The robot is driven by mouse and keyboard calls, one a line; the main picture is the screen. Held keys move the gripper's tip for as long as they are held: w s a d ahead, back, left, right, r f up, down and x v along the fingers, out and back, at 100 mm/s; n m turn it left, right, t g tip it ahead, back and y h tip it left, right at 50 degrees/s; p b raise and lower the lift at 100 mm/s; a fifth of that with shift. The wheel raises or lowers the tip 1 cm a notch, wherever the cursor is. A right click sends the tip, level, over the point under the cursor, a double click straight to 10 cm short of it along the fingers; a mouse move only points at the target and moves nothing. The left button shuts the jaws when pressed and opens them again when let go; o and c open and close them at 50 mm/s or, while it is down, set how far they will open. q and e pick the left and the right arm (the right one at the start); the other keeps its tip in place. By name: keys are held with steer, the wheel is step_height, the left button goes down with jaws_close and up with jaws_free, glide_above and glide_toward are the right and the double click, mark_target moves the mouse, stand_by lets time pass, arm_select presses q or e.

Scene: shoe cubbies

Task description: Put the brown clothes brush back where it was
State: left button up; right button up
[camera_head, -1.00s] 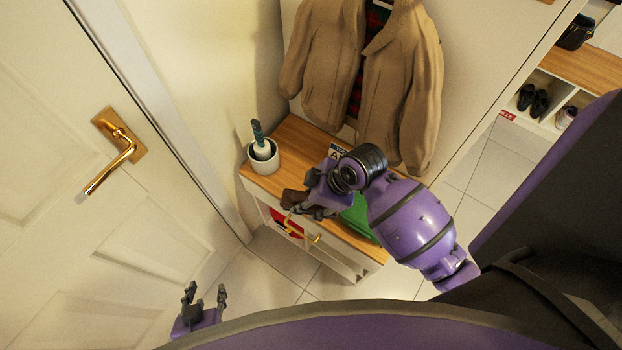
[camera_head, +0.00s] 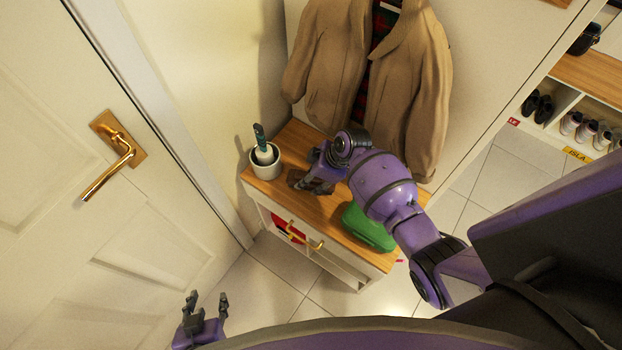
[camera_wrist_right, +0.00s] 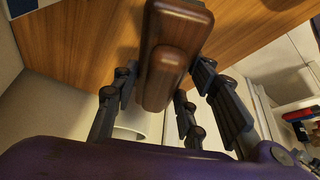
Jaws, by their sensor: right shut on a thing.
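The brown clothes brush (camera_wrist_right: 178,50) is gripped between the fingers of my right gripper (camera_wrist_right: 165,82) in the right wrist view. In the head view, the brush (camera_head: 295,178) shows as a small brown shape at the fingertips of my right gripper (camera_head: 306,184). It is over the wooden top of the small cabinet (camera_head: 330,212), just right of the white pot. I cannot tell whether the brush touches the wood. My left gripper (camera_head: 208,305) is open and empty, low at the left, away from the cabinet.
The white pot (camera_head: 265,168) holds a dark-handled tool (camera_head: 261,140). A green object (camera_head: 366,228) lies on the cabinet's right end, under my right arm. A beige jacket (camera_head: 410,80) hangs behind. A red item (camera_head: 288,229) shows in the cabinet front. A white door (camera_head: 60,180) stands left.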

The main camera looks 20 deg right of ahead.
steer(key=shift+s+f, duration=0.1)
steer(key=shift+f, duration=0.6)
steer(key=shift+f, duration=0.1)
steer(key=o, duration=0.9)
steer(key=shift+f, duration=0.1)
steer(key=shift+c, duration=0.2)
steer(key=shift+o, duration=0.9)
